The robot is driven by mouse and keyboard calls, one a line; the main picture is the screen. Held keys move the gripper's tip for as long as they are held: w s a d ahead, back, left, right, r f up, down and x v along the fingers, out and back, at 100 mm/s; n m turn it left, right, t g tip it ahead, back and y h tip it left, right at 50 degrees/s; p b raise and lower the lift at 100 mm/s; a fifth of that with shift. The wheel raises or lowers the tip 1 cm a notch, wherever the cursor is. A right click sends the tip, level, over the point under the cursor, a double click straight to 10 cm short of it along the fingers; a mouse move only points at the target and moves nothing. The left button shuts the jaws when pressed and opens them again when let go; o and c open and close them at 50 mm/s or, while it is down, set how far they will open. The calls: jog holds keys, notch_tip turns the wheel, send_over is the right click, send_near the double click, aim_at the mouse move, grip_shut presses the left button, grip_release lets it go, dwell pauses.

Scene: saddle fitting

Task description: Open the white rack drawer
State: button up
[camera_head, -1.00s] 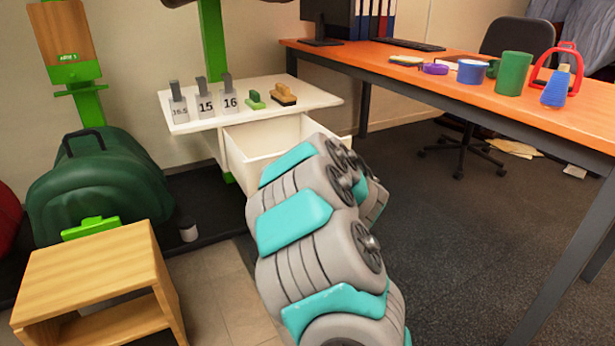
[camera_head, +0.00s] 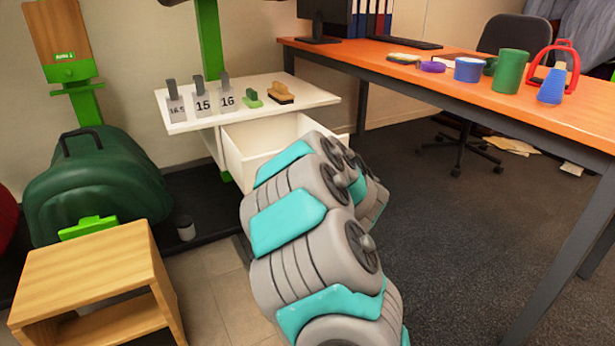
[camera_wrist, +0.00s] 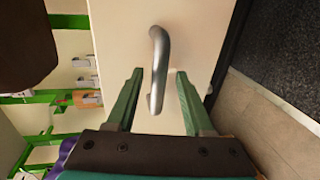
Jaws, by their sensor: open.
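The white rack drawer (camera_head: 250,158) stands pulled out below the white shelf of the rack in the head view, and I can see into its empty-looking inside. In the wrist view its white front (camera_wrist: 205,45) carries a curved metal handle (camera_wrist: 158,70). My gripper (camera_wrist: 155,75) is open, its two green fingers on either side of the handle's lower end. I cannot tell whether either finger touches it. In the head view my arm hides my gripper and much of the drawer front.
The white shelf (camera_head: 320,97) holds numbered grey plates (camera_head: 202,100) and two brushes (camera_head: 280,92). An orange desk (camera_head: 440,78) stands to the right. A wooden box stool (camera_head: 85,275) and a green covered saddle (camera_head: 95,190) are at the left.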

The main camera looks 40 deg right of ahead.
jog(key=v, duration=0.6)
jog(key=shift+s, duration=0.35)
jog(key=shift+r+p, duration=0.15)
jog(key=shift+p, duration=0.15)
